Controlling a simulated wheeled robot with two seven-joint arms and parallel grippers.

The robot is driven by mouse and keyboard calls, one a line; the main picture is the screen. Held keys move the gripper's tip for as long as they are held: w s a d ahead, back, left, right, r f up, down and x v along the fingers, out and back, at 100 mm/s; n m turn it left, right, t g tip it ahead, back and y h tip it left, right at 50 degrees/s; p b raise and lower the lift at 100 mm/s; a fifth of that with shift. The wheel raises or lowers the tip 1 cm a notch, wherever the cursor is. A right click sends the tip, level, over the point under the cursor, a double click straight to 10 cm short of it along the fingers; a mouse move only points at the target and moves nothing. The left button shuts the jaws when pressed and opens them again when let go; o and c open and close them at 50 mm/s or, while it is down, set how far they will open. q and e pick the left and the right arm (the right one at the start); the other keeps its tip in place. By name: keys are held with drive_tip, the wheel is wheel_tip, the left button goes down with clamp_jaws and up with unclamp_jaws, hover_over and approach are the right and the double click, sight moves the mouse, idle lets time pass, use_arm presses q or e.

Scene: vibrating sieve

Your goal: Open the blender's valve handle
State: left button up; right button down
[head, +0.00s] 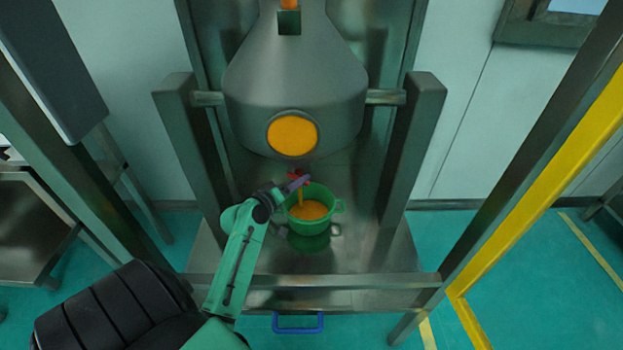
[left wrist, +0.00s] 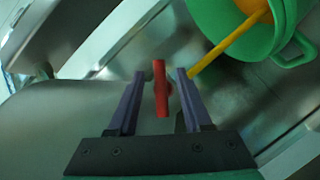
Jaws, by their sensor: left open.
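The grey blender (head: 295,85) hangs between two posts, with a round orange window in its front. Its red valve handle (head: 294,176) shows small below the body, partly hidden by my gripper. In the left wrist view the red handle (left wrist: 161,90) stands between the two purple fingers of my left gripper (left wrist: 159,74), with gaps on both sides. My left gripper is open and reaches the handle from the front left in the head view (head: 296,185). An orange stream runs from below the blender into a green bucket (head: 325,192). My right gripper is not in view.
The green bucket, also in the left wrist view (left wrist: 205,22), holds orange material close to my gripper. Metal posts (head: 412,145) flank the blender. A front rail (head: 345,281) crosses the stand, with a blue handle (head: 298,330) below. A yellow-edged frame (head: 540,195) stands at right.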

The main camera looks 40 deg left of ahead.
use_arm(q)
drive_tip(key=x, duration=0.5)
drive_tip(key=shift+w+f, duration=0.1)
drive_tip(key=shift+w, duration=0.05)
clamp_jaws()
